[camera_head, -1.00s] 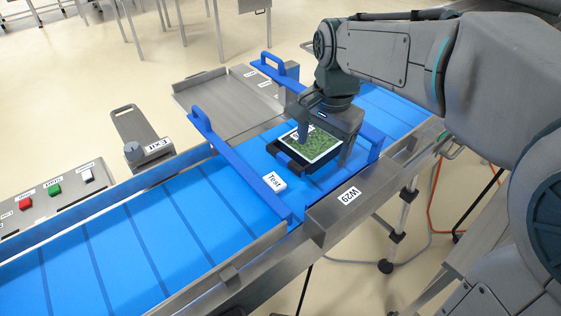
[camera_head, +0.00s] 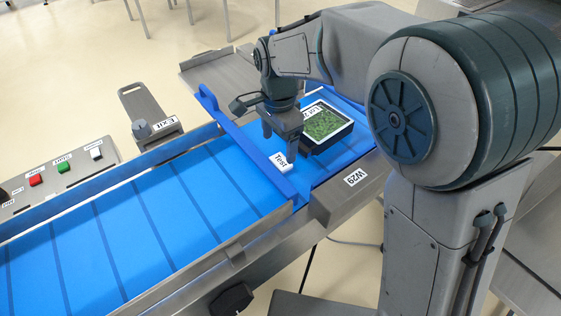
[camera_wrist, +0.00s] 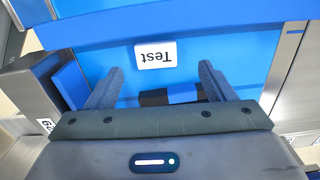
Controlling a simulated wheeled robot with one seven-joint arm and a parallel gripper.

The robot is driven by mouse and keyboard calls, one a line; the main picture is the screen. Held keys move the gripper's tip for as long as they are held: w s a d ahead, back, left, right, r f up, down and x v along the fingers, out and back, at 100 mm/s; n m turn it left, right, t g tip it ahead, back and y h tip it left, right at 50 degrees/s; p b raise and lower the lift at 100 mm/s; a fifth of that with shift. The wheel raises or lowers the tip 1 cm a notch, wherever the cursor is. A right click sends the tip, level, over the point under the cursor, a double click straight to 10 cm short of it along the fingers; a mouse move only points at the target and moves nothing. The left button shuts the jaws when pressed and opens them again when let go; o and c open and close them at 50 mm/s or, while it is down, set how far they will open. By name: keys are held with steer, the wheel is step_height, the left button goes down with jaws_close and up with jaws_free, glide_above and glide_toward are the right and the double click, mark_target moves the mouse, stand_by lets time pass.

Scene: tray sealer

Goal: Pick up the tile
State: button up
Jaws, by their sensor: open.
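The tile, a small white block marked "Test" (camera_head: 280,161), lies on the blue belt near a blue crossbar. It also shows in the wrist view (camera_wrist: 155,54), just beyond the fingertips and roughly centred between them. My gripper (camera_head: 283,143) is open and empty, pointing down above the belt close to the tile. In the wrist view both fingers of my gripper (camera_wrist: 160,72) are spread apart, with the tile ahead of them. I cannot tell the exact height of the fingertips over the belt.
A black tray with green contents and a labelled film (camera_head: 333,143) sits on the belt just right of my gripper. Metal rails edge the conveyor; a button panel (camera_head: 63,181) is at left.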

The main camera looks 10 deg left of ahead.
mark_target(282, 160)
steer(key=f, duration=0.5)
steer(key=shift+d+p, duration=0.3)
steer(key=shift+d, duration=0.1)
steer(key=c, duration=1.1)
steer(key=shift+o, duration=0.2)
steer(key=shift+r, duration=0.1)
